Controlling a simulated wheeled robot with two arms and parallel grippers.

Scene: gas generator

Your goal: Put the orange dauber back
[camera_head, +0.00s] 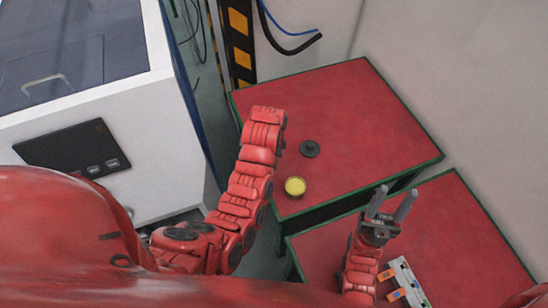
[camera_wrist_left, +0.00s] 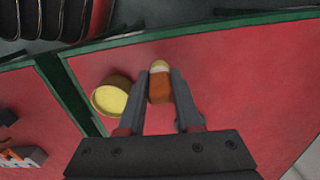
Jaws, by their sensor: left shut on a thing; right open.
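My left gripper (camera_wrist_left: 160,74) is shut on the orange dauber (camera_wrist_left: 159,90), which has a pale rounded tip, above the red table top. In the head view my left arm reaches over this table, and its fingers and the dauber are hidden. A round yellow-topped container (camera_head: 295,186) stands near the table's front edge; it also shows in the left wrist view (camera_wrist_left: 112,100), left of the fingers and apart from the dauber. A black round disc (camera_head: 309,148) with a raised middle lies farther back. My right gripper (camera_head: 390,204) is open and empty at the lower right.
The red table (camera_head: 365,125) has a green rim and much bare surface. A second red table (camera_head: 465,235) stands closer, holding a white rack (camera_head: 405,279) with orange parts. A white cabinet (camera_head: 150,140) stands at left. Cables hang by the wall at the back.

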